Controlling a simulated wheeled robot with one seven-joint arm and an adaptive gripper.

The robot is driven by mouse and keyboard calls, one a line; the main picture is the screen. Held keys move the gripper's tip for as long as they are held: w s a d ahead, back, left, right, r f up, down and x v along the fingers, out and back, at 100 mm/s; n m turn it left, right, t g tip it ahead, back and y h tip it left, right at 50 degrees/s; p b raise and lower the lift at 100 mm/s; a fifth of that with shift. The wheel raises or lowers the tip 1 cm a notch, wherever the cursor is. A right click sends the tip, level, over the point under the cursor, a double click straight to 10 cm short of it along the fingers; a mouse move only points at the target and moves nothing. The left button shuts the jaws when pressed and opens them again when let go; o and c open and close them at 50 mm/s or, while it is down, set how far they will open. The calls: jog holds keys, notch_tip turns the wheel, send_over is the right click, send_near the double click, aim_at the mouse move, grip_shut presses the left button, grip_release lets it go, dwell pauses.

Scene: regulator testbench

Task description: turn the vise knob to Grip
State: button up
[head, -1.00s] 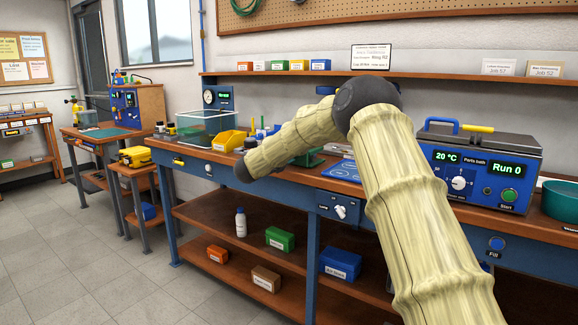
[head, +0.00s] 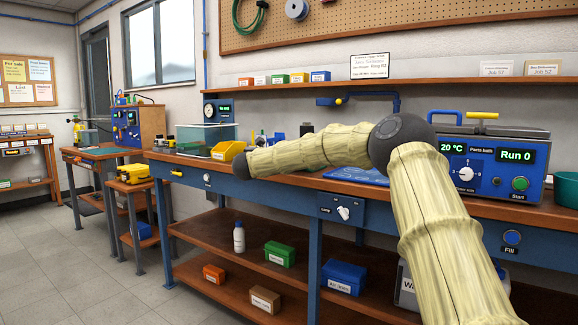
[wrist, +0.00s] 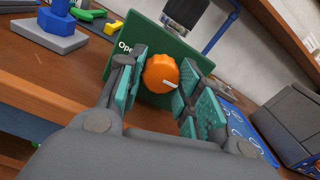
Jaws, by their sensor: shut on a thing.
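The orange vise knob (wrist: 162,74) sits on a green plate (wrist: 178,45) in the wrist view. A white mark on the knob points to the right. White lettering beginning "Ope" shows at the plate's left; the rest of it is hidden by a finger, and I see no Grip label. My gripper (wrist: 160,84) has its teal pads on either side of the knob and is shut on it. In the head view my arm hides the gripper and the knob.
A blue part on a grey base (wrist: 48,35) stands left of the plate. A blue mat (wrist: 245,120) lies to the right. In the head view, a yellow bin (head: 228,151) and the parts bath (head: 490,160) stand on the bench either side of my arm.

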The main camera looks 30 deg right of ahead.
jog(key=shift+f+m+b, duration=0.15)
jog(key=shift+m+b, duration=0.25)
jog(key=o, duration=1)
jog(key=v, duration=1.2)
jog(key=shift+w, duration=0.1)
